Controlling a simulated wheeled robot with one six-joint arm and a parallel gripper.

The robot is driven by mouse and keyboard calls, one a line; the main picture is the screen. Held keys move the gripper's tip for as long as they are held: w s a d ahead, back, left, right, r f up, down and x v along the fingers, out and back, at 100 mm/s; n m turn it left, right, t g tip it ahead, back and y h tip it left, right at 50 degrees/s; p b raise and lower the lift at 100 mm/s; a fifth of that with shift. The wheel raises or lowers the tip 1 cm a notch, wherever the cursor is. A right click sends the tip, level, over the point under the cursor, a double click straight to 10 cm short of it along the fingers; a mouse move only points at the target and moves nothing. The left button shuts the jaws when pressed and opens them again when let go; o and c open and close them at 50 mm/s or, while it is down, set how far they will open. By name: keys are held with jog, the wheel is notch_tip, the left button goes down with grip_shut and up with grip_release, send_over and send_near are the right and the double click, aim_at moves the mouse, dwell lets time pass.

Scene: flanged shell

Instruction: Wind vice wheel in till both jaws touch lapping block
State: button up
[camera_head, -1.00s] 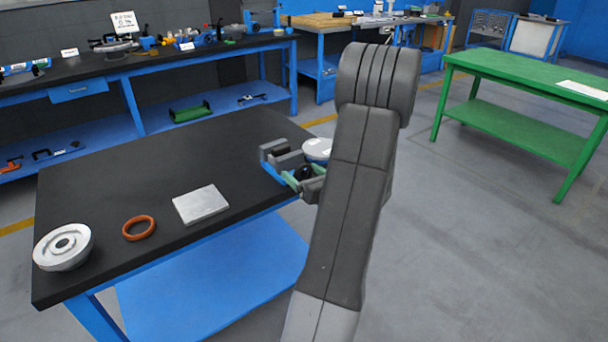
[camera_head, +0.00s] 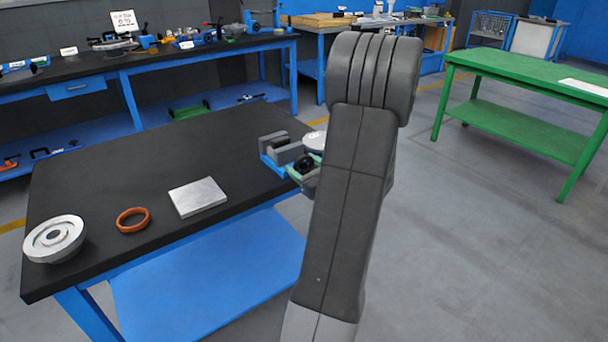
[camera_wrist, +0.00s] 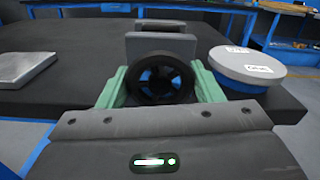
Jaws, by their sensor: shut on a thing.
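The vice (camera_head: 271,166) has a blue base and grey jaws and stands at the right end of the dark bench. In the wrist view its far jaw (camera_wrist: 162,25) and near jaw (camera_wrist: 160,44) stand close together. I cannot make out a lapping block between them. The black vice wheel (camera_wrist: 137,80) faces my wrist camera, in front of the near jaw. My gripper (camera_wrist: 160,82) is shut on the wheel, with a green finger on each side of it. In the head view my arm hides part of the gripper and vice.
A round disc with white labels (camera_wrist: 249,68) stands close right of the vice. A flat silver plate (camera_head: 198,197), an orange ring (camera_head: 133,220) and a flanged metal part (camera_head: 55,239) lie on the bench's left part. A green table (camera_head: 525,75) stands at right.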

jog(key=n+b, duration=0.4)
jog(key=b, duration=0.1)
jog(key=shift+f, duration=0.35)
jog(key=n+b, duration=0.3)
jog(key=b, duration=0.2)
jog(key=shift+n, duration=0.3)
jog(key=n+b, duration=0.3)
jog(key=b, duration=0.2)
jog(key=shift+s+n, duration=0.1)
jog(key=shift+n, duration=0.2)
jog(key=shift+r+n+b, duration=0.15)
jog(key=shift+n+b, duration=0.55)
jog(key=shift+b, duration=0.25)
jog(key=shift+r, duration=0.1)
jog(key=o, duration=1)
jog(key=shift+c, duration=0.2)
